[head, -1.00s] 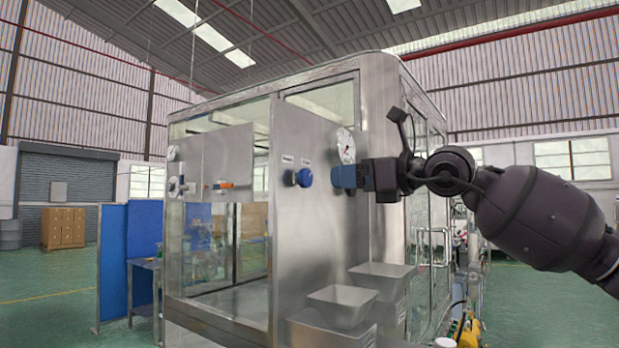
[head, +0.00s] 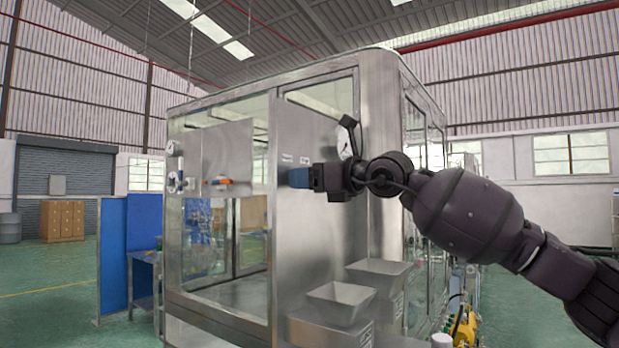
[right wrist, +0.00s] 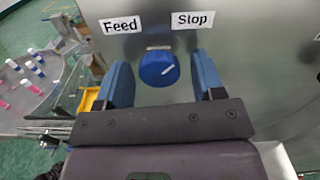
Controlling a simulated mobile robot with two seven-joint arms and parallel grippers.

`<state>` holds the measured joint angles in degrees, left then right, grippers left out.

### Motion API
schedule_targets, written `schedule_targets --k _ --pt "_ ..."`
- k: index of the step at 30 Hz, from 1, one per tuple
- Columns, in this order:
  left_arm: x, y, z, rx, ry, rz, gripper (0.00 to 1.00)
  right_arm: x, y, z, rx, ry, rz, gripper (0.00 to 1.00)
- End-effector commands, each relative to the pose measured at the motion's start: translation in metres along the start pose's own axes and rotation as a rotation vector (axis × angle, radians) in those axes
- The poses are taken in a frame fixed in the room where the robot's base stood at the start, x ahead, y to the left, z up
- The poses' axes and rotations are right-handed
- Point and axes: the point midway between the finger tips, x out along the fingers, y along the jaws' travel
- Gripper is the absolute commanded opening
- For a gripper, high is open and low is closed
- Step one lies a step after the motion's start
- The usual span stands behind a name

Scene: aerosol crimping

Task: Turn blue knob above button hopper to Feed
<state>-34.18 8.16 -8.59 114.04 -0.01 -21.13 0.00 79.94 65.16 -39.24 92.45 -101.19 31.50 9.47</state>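The blue knob (right wrist: 158,68) is on the steel panel, below and between the labels "Feed" (right wrist: 121,25) and "Stop" (right wrist: 193,19) in the right wrist view. My right gripper (right wrist: 163,82) is open, with one blue finger on each side of the knob and visible gaps between. In the head view the right gripper (head: 296,178) reaches the panel and hides the knob. My left gripper is not in view.
Two grey hoppers (head: 341,301) (head: 380,272) stand below the panel. A table with small coloured bottles (right wrist: 27,69) shows in the wrist view.

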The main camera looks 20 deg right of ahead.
Motion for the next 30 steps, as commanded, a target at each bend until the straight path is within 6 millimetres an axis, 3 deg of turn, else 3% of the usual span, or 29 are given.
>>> schedule_targets --k 1,9,20,30 --pt "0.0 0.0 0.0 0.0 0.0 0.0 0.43 0.0 0.0 0.0 0.0 0.0 0.0 0.54" --pt "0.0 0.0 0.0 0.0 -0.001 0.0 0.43 0.0 0.0 0.0 0.0 0.0 0.0 0.16" --pt "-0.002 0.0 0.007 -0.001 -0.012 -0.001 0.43 0.0 0.0 0.0 -0.067 -0.001 0.0 0.16" --pt "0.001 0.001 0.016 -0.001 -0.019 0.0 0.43 0.0 0.0 -0.001 -0.325 -0.002 0.001 0.16"
